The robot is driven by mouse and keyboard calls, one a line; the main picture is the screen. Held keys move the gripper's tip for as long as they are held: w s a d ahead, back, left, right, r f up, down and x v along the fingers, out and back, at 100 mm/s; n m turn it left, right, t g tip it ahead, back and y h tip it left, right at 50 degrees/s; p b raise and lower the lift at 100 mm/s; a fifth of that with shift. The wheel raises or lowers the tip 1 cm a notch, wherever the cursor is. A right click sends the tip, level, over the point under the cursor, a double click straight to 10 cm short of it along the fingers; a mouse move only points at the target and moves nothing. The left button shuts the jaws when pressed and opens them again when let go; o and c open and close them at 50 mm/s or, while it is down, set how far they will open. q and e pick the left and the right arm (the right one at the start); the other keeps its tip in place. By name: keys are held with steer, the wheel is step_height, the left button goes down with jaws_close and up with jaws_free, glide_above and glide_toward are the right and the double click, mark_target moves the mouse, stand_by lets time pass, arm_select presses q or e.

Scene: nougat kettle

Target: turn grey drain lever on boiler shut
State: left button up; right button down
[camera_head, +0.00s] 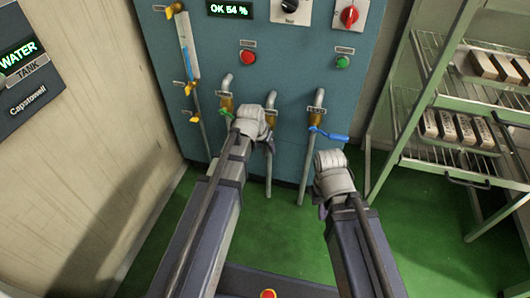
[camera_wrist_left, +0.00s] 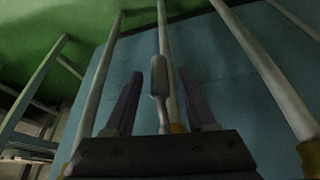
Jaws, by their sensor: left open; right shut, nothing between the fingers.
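The teal boiler (camera_head: 285,75) stands in front of me with several drain pipes low on its face. In the left wrist view a grey lever (camera_wrist_left: 159,78) with a flat paddle end lies between the fingers of my left gripper (camera_wrist_left: 159,100). The gripper is open, with a gap visible on both sides of the lever. In the head view my left gripper (camera_head: 262,128) is at the middle pipe and hides the grey lever there. My right gripper (camera_head: 333,175) is shut and empty, below the right pipe; its fingertips are hard to make out.
A green-handled tap (camera_head: 225,112) is just left of my left gripper. A blue lever (camera_head: 332,135) sits just above my right gripper. Yellow levers (camera_head: 189,88) line the gauge at left. A green rack (camera_head: 440,95) with blocks stands at right. Green floor lies below.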

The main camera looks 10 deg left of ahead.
arm_select(q)
steer(key=shift+f, duration=0.1)
jaws_close()
stand_by(0.4)
stand_by(1.0)
